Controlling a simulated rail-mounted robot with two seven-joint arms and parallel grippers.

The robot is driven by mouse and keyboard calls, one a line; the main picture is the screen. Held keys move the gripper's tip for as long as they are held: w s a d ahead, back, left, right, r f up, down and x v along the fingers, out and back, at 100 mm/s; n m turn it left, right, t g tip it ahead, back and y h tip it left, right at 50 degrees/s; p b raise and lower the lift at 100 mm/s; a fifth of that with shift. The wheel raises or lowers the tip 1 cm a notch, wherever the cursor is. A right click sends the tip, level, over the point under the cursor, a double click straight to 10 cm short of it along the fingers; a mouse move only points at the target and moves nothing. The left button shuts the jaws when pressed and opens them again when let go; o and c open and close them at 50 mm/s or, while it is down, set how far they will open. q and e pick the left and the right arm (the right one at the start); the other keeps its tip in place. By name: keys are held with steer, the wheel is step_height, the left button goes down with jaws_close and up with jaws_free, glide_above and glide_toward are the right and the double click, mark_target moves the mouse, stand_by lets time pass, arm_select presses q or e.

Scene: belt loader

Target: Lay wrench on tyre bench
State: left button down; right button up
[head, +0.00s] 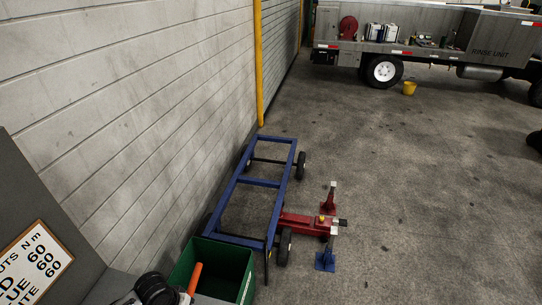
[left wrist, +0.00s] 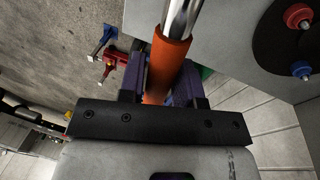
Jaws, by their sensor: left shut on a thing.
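The wrench has an orange grip (left wrist: 171,62) and a chrome shaft (left wrist: 180,18) in the left wrist view. My left gripper (left wrist: 160,88) is shut around the orange grip, with a dark finger on each side. In the head view the orange grip (head: 194,279) shows at the bottom, in front of the green bin; the rest of the wrench is hidden or out of frame. A grey bench-like surface (left wrist: 232,32) lies beside the shaft in the left wrist view; I cannot tell whether it is the tyre bench. My right gripper is not in view.
A dark disc (left wrist: 277,38) on the grey surface carries red and blue pieces. A lettered sign (head: 33,264) stands at lower left. A green bin (head: 237,262), blue cart frame (head: 260,182) and red jack (head: 303,223) stand along the wall.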

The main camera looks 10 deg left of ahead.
arm_select(q)
steer(key=w+d+r, duration=0.1)
steer(key=d+r, duration=0.2)
steer(key=r, duration=0.7)
steer(key=w+d+r, duration=0.1)
steer(key=d+r, duration=0.2)
steer(key=r, duration=0.7)
steer(key=d+r, duration=0.3)
steer(key=r, duration=0.6)
steer(key=s+r+p, duration=0.8)
steer(key=p, duration=0.4)
steer(key=shift+s+a+r, duration=0.2)
steer(key=shift+s+r, duration=0.1)
steer(key=shift+r, duration=0.05)
